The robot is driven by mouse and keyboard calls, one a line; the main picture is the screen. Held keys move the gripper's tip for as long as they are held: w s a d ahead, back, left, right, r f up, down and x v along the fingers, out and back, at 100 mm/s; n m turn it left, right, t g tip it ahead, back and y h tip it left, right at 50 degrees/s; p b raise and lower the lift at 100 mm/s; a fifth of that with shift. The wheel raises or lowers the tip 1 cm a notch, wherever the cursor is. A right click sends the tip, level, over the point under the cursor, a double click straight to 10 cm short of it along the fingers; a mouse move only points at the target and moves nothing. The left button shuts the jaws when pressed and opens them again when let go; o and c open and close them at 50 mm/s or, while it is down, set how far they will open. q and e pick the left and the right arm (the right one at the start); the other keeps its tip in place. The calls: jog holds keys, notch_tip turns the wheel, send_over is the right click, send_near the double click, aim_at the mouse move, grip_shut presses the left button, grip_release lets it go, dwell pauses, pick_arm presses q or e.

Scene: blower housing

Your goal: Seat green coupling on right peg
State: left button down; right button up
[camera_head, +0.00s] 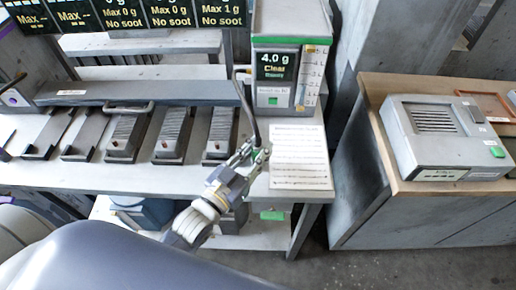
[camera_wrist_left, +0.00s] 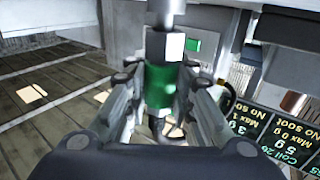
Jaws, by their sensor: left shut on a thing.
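The green coupling (camera_wrist_left: 158,88) is between the two fingers of my left gripper (camera_wrist_left: 163,98), which is shut on it. A grey cylindrical part rises above the coupling in the wrist view. In the head view my left gripper (camera_head: 251,156) is above the front of the bench, just left of a printed sheet. A small green patch of the coupling shows there. A dark hose (camera_head: 252,108) curves from near the gripper up to the left side of the display unit. I cannot make out the right peg. My right gripper is not in view.
The display unit (camera_head: 288,103) reads "4.0 g". The printed sheet (camera_head: 300,158) lies on the bench (camera_head: 100,176). Several ribbed grey units, including one (camera_head: 221,133), stand in slots to the left. A grey blower box (camera_head: 437,138) sits on a wooden-topped cabinet (camera_head: 372,94) at right.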

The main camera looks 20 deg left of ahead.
pick_arm(q)
jog(key=shift+f+b, duration=0.3)
jog(key=shift+f, duration=0.25)
jog(key=c, duration=1.3)
grip_release()
jog(key=shift+s+a+f, duration=0.15)
jog(key=shift+s, duration=0.45)
jog(key=v, duration=1)
jog(key=shift+s+a, duration=0.15)
jog(key=shift+s, duration=0.2)
